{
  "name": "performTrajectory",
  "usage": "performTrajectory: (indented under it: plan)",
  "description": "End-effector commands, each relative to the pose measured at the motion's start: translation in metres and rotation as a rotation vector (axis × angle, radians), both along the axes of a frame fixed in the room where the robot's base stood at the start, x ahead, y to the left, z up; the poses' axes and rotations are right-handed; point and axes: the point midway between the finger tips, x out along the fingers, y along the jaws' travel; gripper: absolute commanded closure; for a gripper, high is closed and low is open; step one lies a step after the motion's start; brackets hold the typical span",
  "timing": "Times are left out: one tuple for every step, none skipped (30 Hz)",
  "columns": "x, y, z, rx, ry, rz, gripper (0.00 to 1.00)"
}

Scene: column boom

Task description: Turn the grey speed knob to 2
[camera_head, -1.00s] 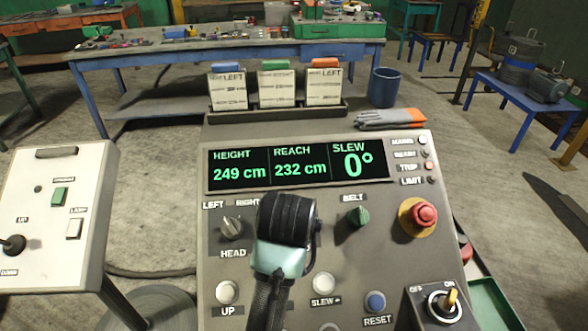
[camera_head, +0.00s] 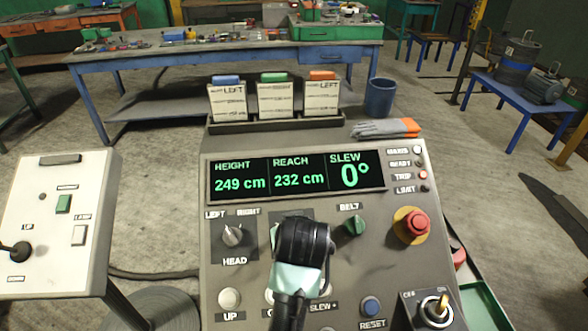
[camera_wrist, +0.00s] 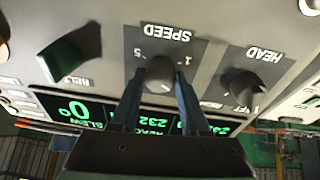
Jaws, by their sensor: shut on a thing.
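The grey speed knob (camera_wrist: 160,74) is on the panel under the SPEED label, which appears upside down in the wrist view. A 5 shows to its left and a 1 to its right; the marks between are hidden or too small to read. My gripper (camera_wrist: 160,86) has one finger on each side of the knob and is shut on it. The knob's pointer setting cannot be read. In the head view my wrist covers the knob. The control panel (camera_head: 240,275) is tilted and grey.
The head knob (camera_head: 232,235) and green belt knob (camera_head: 354,225) flank my wrist. The red stop button (camera_head: 415,224) and key switch (camera_head: 437,306) are further right. The display (camera_head: 297,175) reads 249 cm, 232 cm, 0°.

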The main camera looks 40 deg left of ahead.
Motion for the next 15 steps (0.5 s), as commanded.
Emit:
performTrajectory:
  plan:
    - [-0.0002,0.0000,-0.0006,-0.002,0.000,0.003,1.00]
    - [-0.0002,-0.0001,-0.0006,-0.002,-0.001,0.004,1.00]
    - [-0.0002,-0.0001,-0.0006,-0.002,-0.001,0.004,1.00]
    - [-0.0002,0.0000,-0.0006,-0.002,-0.001,0.004,1.00]
    - [-0.0002,-0.0001,-0.0006,-0.002,-0.001,0.004,1.00]
    - [-0.0002,-0.0001,-0.0006,-0.003,-0.001,0.003,1.00]
    - [-0.0001,0.0000,-0.0005,-0.003,-0.001,0.003,1.00]
    - [-0.0001,0.0000,-0.0005,-0.002,-0.001,0.002,1.00]
    - [-0.0002,-0.0001,-0.0004,-0.002,-0.001,0.002,1.00]
    - [-0.0001,0.0000,-0.0004,-0.002,-0.001,0.002,1.00]
    - [-0.0001,0.0000,-0.0004,-0.002,-0.001,0.002,1.00]
    - [-0.0001,0.0000,-0.0004,-0.002,-0.001,0.002,0.47]
    - [-0.0001,0.0000,-0.0003,-0.002,-0.001,0.002,0.42]
    - [-0.0001,0.0000,-0.0003,-0.001,-0.001,0.002,0.37]
    - [-0.0001,0.0000,-0.0002,-0.001,-0.001,0.002,0.29]
